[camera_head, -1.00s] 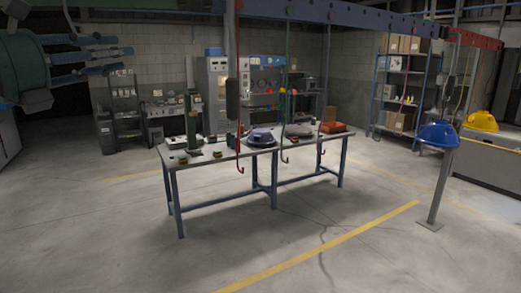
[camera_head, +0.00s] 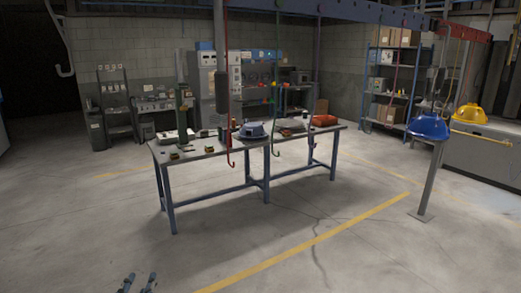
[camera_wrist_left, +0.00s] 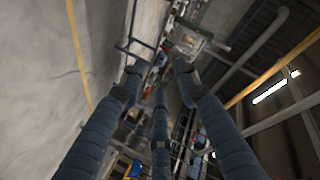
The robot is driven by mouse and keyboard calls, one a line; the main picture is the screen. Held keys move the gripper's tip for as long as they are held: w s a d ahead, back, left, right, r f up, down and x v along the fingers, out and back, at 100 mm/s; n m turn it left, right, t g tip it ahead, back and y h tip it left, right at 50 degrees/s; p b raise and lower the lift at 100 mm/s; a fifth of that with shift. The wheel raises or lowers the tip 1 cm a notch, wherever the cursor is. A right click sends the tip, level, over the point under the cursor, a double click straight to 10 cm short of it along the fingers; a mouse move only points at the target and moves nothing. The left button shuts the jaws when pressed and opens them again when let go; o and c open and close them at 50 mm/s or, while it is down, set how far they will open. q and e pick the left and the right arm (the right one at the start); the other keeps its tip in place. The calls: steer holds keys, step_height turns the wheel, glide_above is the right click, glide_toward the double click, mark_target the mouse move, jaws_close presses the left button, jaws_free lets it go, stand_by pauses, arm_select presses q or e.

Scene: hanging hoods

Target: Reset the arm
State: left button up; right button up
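My left gripper (camera_head: 138,282) shows only as dark blue fingertips at the bottom left edge of the head view. Its arm is out of frame. In the left wrist view its blue ribbed fingers (camera_wrist_left: 157,82) are spread apart with nothing between them. My right gripper is in neither view. A blue hood (camera_head: 428,127) hangs at the right of the head view, beside a grey post. A yellow hood (camera_head: 474,113) is behind it to the right. The left gripper is well away from both.
A long workbench (camera_head: 205,152) with blue legs stands in the middle, holding tools and a blue-grey round part (camera_head: 252,131). Red (camera_head: 229,150) and green (camera_head: 277,140) hooks hang from the overhead rail (camera_head: 350,12). Shelves (camera_head: 393,85) stand at the back right. The floor in front is clear.

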arm_select(q)
steer(key=s+d+f+n+g+h, duration=0.1)
steer(key=s+d+f+g, duration=0.25)
steer(key=s+f, duration=0.5)
steer(key=s+d+f+n+g+h, duration=0.15)
steer(key=s+f+g, duration=0.25)
steer(key=s+f, duration=0.45)
steer(key=s+d+f+g+h, duration=0.1)
steer(key=s+d+f+g, duration=0.4)
steer(key=s, duration=0.6)
step_height(320, 180, down, 29)
steer(key=a+b, duration=0.3)
steer(key=b, duration=0.2)
steer(key=s+a+f+b, duration=0.2)
steer(key=s+f+b, duration=0.2)
steer(key=s+f, duration=1.4)
step_height(320, 180, down, 4)
steer(key=shift+s+a+f+g, duration=0.1)
steer(key=shift+s+a+g, duration=0.25)
steer(key=shift+g, duration=0.1)
